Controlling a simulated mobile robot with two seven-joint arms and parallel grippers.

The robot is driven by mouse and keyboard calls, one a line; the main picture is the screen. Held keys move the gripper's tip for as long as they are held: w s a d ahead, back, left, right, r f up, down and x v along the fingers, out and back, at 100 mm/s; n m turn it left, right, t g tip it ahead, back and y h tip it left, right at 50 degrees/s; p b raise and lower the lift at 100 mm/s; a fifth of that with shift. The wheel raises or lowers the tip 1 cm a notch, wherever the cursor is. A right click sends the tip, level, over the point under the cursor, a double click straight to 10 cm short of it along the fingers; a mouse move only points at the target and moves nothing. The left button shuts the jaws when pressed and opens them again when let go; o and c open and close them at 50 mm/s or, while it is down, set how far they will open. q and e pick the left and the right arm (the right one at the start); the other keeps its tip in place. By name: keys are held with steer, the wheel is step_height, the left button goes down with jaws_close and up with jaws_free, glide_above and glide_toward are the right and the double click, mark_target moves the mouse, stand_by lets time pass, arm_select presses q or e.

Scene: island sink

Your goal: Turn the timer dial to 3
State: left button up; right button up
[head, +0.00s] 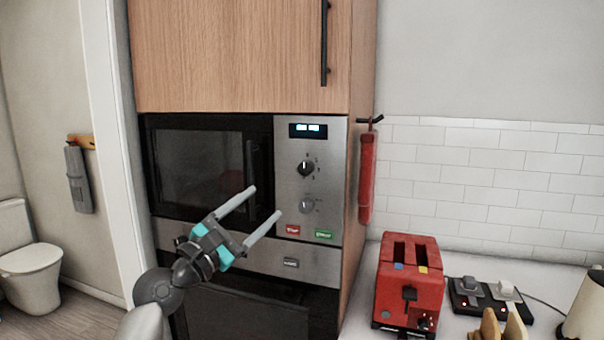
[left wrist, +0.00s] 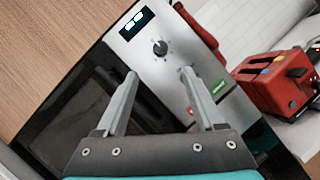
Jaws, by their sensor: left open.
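The microwave's silver control panel (head: 296,220) carries two round dials below a lit display (head: 308,130). The upper dial (head: 306,168) is black with marks around it; it also shows in the left wrist view (left wrist: 160,48). The lower dial (head: 307,204) is grey, and in the left wrist view it is not clearly seen. No label tells me which is the timer, and the numbers are too small to read. My left gripper (head: 265,207) is open and empty, in front of the microwave door, left of and below the dials. My right gripper is not in view.
A red stop button (head: 293,230) and a green button (head: 324,234) sit under the dials. A black door handle (head: 250,175) stands left of the panel. A red cloth (head: 367,178) hangs at right, above a red toaster (head: 409,285).

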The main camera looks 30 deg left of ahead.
mark_target(303, 171)
arm_select(q)
steer(key=p+x, duration=0.1)
steer(key=x, duration=1.2)
steer(key=shift+w, duration=0.35)
steer(key=shift+c, duration=0.2)
steer(key=shift+f, duration=0.1)
jaws_close()
